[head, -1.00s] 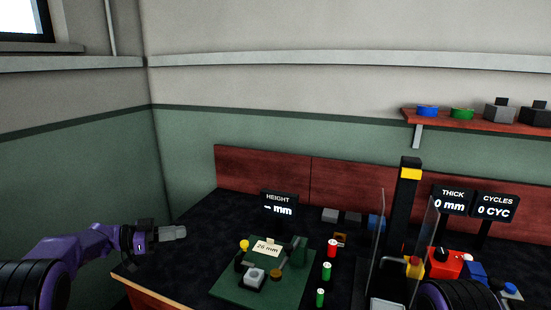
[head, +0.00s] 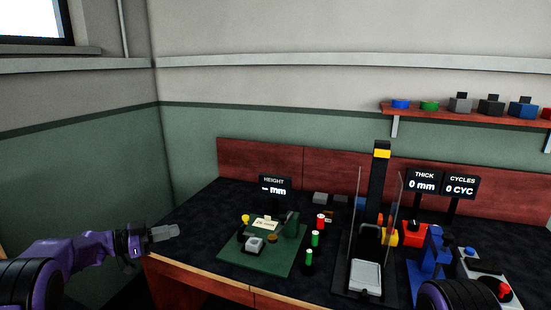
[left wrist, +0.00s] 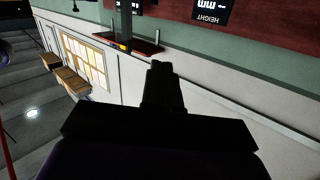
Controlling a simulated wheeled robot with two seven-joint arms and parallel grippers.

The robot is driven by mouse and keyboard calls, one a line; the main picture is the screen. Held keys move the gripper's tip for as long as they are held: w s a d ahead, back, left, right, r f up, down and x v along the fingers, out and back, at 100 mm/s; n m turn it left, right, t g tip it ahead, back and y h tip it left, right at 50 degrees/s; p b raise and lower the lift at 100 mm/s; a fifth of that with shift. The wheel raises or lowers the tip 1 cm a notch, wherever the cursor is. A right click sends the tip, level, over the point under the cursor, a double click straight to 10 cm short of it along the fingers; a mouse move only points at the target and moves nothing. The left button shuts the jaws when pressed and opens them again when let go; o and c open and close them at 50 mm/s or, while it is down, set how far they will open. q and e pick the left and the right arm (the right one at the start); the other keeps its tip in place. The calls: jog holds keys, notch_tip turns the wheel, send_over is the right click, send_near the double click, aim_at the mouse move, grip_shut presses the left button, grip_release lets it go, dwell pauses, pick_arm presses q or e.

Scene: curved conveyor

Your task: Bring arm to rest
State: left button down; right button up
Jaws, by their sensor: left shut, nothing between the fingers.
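My left gripper (head: 163,233) is shut and empty in the head view. It hangs in the air at the left, just beyond the table's left front edge. In the left wrist view my left gripper (left wrist: 160,68) shows dark, its fingers together with nothing between them. My right gripper is not in view; only a dark rounded part of my right arm shows at the lower right of the head view.
A dark table (head: 205,205) carries a green gauge board (head: 285,264), red and green cylinders, a press (head: 380,185) with clear guards, and a blue device (head: 434,255). A shelf (head: 470,112) with coloured pieces hangs on the wall. The space left of the table is free.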

pick_arm(q)
jog(key=s+a+f+n+t+y, duration=0.1)
jog(key=f+n+t+y, duration=0.1)
jog(key=f+n+y, duration=0.3)
jog(key=s+a+f+n+t+y+b, duration=0.1)
jog(key=s+f+n+t, duration=0.15)
jog(key=f, duration=0.45)
jog(key=s+a+f+n+t+y, duration=0.1)
jog(key=f+n+t+y, duration=0.2)
jog(key=f+n+y, duration=0.15)
jog(key=s+f+n+g+y+b, duration=0.1)
jog(key=s+f+n+g+y, duration=0.3)
jog(key=s+f, duration=0.7)
jog(key=s+d+f+n+g+y+b, duration=0.1)
jog(key=s+f+g, duration=0.2)
jog(key=s, duration=0.8)
jog(key=s+d+f+n+g+y+b, duration=0.1)
jog(key=s+f+g, duration=0.2)
jog(key=s, duration=0.7)
jog(key=s+d+f+n+g+y, duration=0.1)
jog(key=s+f+g, duration=0.2)
jog(key=s, duration=0.8)
jog(key=shift+s+f+n+b, duration=0.3)
jog(key=shift+f+b, duration=0.1)
jog(key=shift+f, duration=0.55)
